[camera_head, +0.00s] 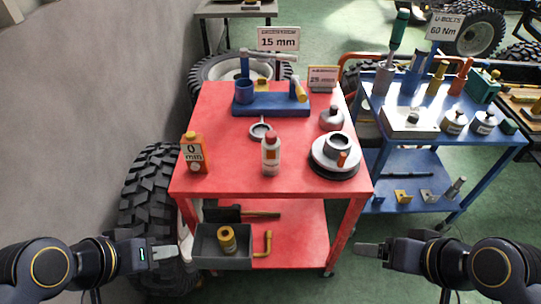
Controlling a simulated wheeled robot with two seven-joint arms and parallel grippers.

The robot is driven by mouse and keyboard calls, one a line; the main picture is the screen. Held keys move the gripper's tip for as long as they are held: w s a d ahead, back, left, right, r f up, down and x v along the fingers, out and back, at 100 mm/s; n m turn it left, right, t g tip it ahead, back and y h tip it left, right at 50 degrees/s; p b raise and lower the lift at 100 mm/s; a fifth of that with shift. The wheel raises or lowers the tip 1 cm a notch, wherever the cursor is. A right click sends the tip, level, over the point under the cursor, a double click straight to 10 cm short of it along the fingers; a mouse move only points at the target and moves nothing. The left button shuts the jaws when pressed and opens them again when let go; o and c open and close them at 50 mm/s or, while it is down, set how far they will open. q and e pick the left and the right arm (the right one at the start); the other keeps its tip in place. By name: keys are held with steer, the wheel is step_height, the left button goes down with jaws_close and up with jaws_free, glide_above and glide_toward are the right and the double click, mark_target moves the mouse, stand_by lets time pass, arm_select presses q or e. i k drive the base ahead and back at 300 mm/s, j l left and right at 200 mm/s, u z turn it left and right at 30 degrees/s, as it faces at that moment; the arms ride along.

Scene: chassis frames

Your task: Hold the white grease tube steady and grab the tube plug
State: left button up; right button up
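A white tube-like bottle (271,158) with a reddish label stands upright on the red table, near its front middle. Its dull red cap (270,138) sits on top and looks like the plug. My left gripper (164,253) is at the lower left, in front of the table and well apart from the tube. My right gripper (368,249) is at the lower right, also apart from it. Both point inward and hold nothing that I can see. The finger gap does not show clearly on either one.
The red table (222,110) also bears an orange carton (193,154), a blue fixture (270,104), a ring tool (258,131) and a round metal hub (335,155). A grey bin (208,247) is low in front. A blue cart (390,145) stands right.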

mark_target(272, 136)
steer(key=i+l+u, duration=0.15)
steer(key=l+u, duration=0.25)
steer(key=l, duration=0.15)
steer(key=l+u, duration=0.4)
steer(key=l, duration=0.15)
steer(key=l+u, duration=0.4)
steer(key=l, duration=0.2)
